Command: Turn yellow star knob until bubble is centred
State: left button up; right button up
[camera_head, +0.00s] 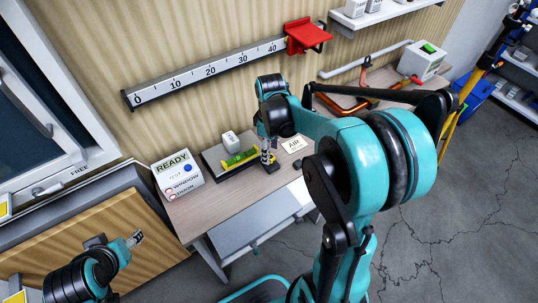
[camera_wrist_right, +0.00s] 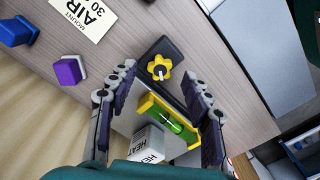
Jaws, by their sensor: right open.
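The yellow star knob (camera_wrist_right: 158,67) sits on one end of a black base (camera_wrist_right: 163,47) in the right wrist view. On the same base lies a yellow-framed level with a green vial (camera_wrist_right: 172,122); the bubble's exact place in it is too small to tell. The level also shows in the head view (camera_head: 238,158). My right gripper (camera_wrist_right: 160,88) is open, pointing down, with its fingers on either side of the base and the knob just beyond and between the fingertips, apart from them. In the head view my left gripper (camera_head: 135,239) is at lower left, away from the bench.
A white HEAT block (camera_wrist_right: 148,142) stands beside the level. A white AIR card (camera_wrist_right: 85,15), a purple block (camera_wrist_right: 70,70) and a blue block (camera_wrist_right: 15,32) are close by. The READY box (camera_head: 177,174) stands at the bench's left end. A ruler (camera_head: 205,72) hangs on the wall.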

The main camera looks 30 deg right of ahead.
jog(key=shift+f, duration=1.1)
grip_shut()
jog(key=shift+m, duration=0.3)
jog(key=m, duration=0.5)
jog(key=shift+p, duration=0.35)
jog(key=m, duration=0.5)
jog(key=shift+m+p, duration=0.3)
jog(key=shift+p, duration=0.05)
